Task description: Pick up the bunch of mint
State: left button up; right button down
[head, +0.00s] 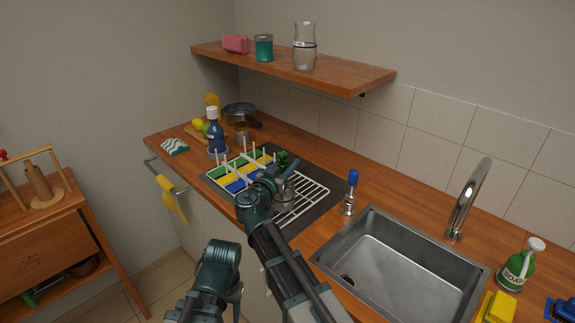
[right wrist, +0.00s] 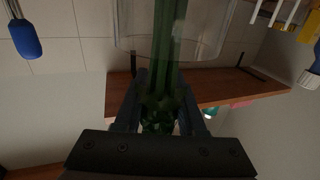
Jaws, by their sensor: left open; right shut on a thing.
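The bunch of mint (head: 284,159) shows as dark green leaves at my right gripper (head: 282,180), above the drying rack. In the right wrist view, its green stems (right wrist: 166,45) run between the two fingers of my right gripper (right wrist: 163,100), which is shut on them. A clear glass (head: 284,199) stands under the gripper; its wall (right wrist: 215,30) overlaps the stems in the wrist view. I cannot tell whether the stem ends are inside it. My left gripper (head: 238,291) is low in front of the counter, open and empty, partly hidden by its arm.
The white wire rack (head: 312,200) holds colored pieces on its left. A blue-handled brush (head: 352,185) stands beside the sink (head: 400,262). A blue bottle (head: 214,135) and a pan (head: 240,113) are at the back left. A wooden shelf (head: 340,77) hangs above.

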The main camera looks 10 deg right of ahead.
notch_tip(320, 180, up, 8)
jog(key=p, duration=0.7)
jog(key=shift+r, duration=0.2)
